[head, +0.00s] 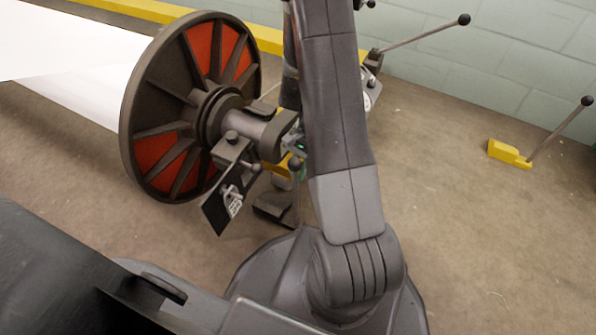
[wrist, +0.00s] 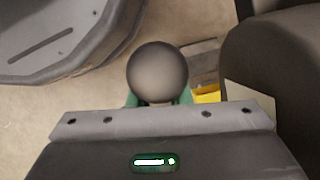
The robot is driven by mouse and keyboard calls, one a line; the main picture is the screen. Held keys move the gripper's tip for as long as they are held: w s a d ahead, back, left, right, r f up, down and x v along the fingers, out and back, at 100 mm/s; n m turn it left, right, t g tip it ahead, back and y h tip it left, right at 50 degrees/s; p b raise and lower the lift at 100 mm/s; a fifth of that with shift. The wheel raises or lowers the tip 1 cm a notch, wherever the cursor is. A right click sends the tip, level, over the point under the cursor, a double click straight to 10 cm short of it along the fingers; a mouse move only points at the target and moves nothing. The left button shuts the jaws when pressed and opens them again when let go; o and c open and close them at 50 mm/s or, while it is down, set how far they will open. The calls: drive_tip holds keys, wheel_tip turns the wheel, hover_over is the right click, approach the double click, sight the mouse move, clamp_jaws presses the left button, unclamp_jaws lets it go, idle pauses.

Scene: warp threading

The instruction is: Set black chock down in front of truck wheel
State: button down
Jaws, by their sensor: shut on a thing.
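My gripper (head: 296,152) is beside the beam's hub, partly hidden behind my arm. In the wrist view its green fingertips (wrist: 159,99) show on both sides of a dark round knob (wrist: 157,73), and they are shut on it. In the head view a dark, low block (head: 273,208) shows below the gripper by the floor. It looks like the black chock under its knobbed handle, but the join is partly hidden. I cannot tell whether it touches the floor. I cannot make out the truck wheel clearly.
A large beam flange (head: 137,120) with orange panels and white warp stands at left. A dark bracket with a panel (head: 222,206) hangs near the gripper. A yellow chock (head: 508,152) with a knobbed lever sits at right by the wall. Floor between is clear.

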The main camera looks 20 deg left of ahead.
drive_tip(key=c, duration=1.3)
unclamp_jaws()
drive_tip(key=shift+c, duration=0.2)
drive_tip(key=p+v, duration=0.5)
drive_tip(key=v, duration=0.7)
drive_tip(key=shift+p, duration=0.35)
drive_tip(key=shift+r, duration=0.1)
